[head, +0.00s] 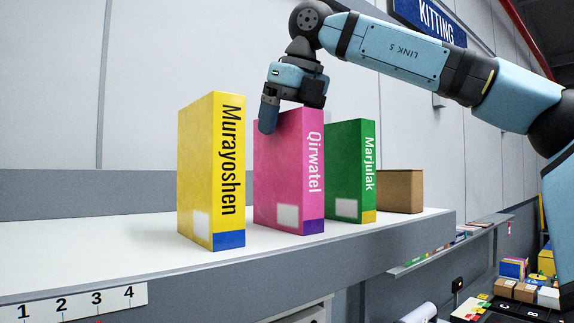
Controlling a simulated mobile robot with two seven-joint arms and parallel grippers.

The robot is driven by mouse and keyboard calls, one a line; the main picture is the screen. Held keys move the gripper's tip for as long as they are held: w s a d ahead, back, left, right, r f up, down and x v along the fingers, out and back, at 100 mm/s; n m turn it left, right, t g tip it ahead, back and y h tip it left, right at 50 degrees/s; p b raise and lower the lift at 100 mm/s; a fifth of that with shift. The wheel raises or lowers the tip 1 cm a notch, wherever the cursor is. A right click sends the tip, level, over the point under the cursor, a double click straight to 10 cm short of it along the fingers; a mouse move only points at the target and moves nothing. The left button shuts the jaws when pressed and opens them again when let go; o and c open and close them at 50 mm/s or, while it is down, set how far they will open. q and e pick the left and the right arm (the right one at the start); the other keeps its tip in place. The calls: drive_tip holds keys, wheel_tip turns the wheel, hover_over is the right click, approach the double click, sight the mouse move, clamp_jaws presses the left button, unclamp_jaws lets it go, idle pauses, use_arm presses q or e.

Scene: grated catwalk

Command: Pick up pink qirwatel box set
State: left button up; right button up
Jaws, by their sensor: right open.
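The pink Qirwatel box (279,172) stands upright on the shelf, between a yellow Murayoshen box (206,170) on its left and a green Marjulak box (349,168) on its right. It has a purple patch at the foot of its spine and a white label low on its front face. My right gripper (284,112) is open at the top of the pink box, with one finger in front of its upper left part. The other finger is largely hidden, and I cannot tell whether either finger touches the box. My left gripper is not in view.
A brown carton (401,191) stands behind the green box on the shelf (330,245). The neighbouring boxes leave narrow gaps beside the pink one. A strip numbered 1 to 4 (78,303) is on the shelf's front edge. A wall is behind.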

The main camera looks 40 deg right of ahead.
drive_tip(key=shift+w+d+f, duration=0.1)
drive_tip(key=shift+w+f, duration=0.4)
drive_tip(key=shift+w, duration=0.05)
drive_tip(key=shift+s+a+r, duration=0.1)
drive_tip(key=shift+s+a, duration=0.1)
drive_tip(key=shift+s, duration=0.1)
drive_tip(key=shift+w, duration=0.1)
drive_tip(key=c, duration=0.4)
clamp_jaws()
